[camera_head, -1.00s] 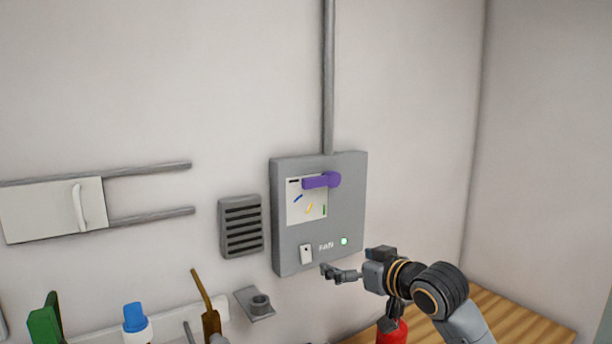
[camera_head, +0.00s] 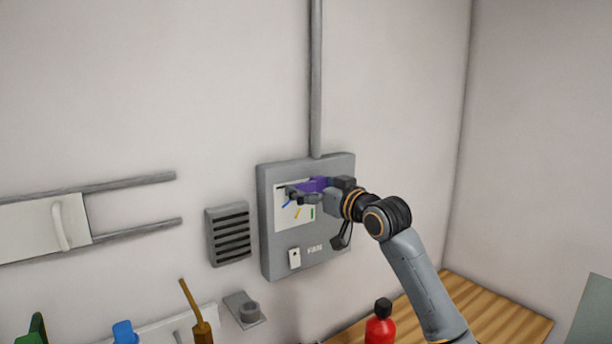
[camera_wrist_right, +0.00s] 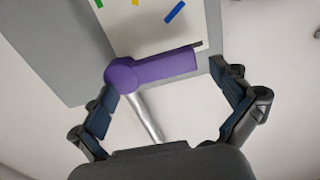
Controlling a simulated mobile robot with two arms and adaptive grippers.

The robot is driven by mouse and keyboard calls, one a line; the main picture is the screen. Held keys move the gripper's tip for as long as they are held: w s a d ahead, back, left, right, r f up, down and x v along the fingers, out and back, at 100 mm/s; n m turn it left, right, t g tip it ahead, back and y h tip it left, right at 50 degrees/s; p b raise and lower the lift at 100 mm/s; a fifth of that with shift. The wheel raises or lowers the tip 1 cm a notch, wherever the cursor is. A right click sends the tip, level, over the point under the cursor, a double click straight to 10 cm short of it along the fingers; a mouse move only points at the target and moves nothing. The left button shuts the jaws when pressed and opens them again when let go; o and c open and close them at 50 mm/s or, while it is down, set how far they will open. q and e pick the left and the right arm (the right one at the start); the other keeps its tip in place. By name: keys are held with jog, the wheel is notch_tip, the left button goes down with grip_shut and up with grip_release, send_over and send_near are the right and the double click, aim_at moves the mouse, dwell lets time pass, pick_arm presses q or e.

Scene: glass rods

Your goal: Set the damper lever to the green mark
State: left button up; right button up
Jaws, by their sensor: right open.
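The purple damper lever (camera_head: 318,184) is on the grey fan box on the wall, partly hidden by my right gripper in the head view. In the right wrist view the lever (camera_wrist_right: 155,67) points along a black mark on the white scale plate (camera_wrist_right: 150,25). The scale also has blue, yellow and green marks; the green mark (camera_head: 312,213) is at its lower right. My right gripper (camera_head: 296,194) is in front of the lever. In the wrist view its open fingers (camera_wrist_right: 168,92) are at either end of the lever, with no clear grip on it. My left gripper is not in view.
The grey fan box (camera_head: 335,235) carries a small white switch (camera_head: 294,258). A vent (camera_head: 229,235) is to its left and a conduit (camera_head: 316,80) runs up from it. A red bottle (camera_head: 380,330) stands below, near a wooden surface (camera_head: 490,315).

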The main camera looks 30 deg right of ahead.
jog(key=shift+w+a, duration=0.15)
jog(key=shift+w, duration=0.95)
jog(key=c, duration=1.7)
